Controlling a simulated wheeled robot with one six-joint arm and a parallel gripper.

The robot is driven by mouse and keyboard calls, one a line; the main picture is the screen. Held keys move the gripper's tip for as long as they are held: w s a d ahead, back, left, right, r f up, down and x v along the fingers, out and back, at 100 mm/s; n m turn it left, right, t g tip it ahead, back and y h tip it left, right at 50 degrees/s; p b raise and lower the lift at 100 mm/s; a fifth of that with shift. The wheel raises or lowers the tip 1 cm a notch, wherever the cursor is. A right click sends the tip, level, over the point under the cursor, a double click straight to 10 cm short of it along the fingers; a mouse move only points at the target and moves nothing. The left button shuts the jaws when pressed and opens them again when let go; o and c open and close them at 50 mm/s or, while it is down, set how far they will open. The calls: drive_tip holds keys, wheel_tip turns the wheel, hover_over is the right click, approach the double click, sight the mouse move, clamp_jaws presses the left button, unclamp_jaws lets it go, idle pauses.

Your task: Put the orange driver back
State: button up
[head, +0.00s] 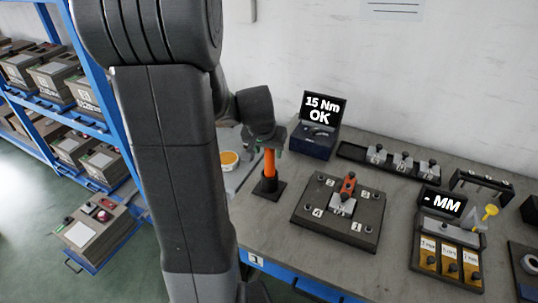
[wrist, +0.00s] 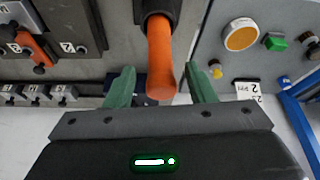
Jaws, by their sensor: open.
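The orange driver (head: 269,163) stands upright in a black holder (head: 268,188) on the grey bench in the head view. In the wrist view the orange driver (wrist: 161,62) reaches down between the two green fingers of my gripper (wrist: 161,88). The fingers are apart, with a gap on each side of the handle. My gripper is open around the upper part of the driver. In the head view my wrist hides the driver's top and most of the fingers.
A dark fixture plate (head: 318,230) with an orange-and-black part (head: 348,186) lies right of the holder. A display (head: 322,108) reading "15 Nm OK" stands behind. An orange-topped tub (head: 229,158) is to the left. Small blocks sit on a black rail (head: 352,151).

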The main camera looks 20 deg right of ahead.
drive_tip(key=v, duration=0.7)
drive_tip(key=shift+r, duration=0.2)
drive_tip(key=shift+s, duration=0.1)
drive_tip(key=shift+c, duration=0.2)
idle(0.9)
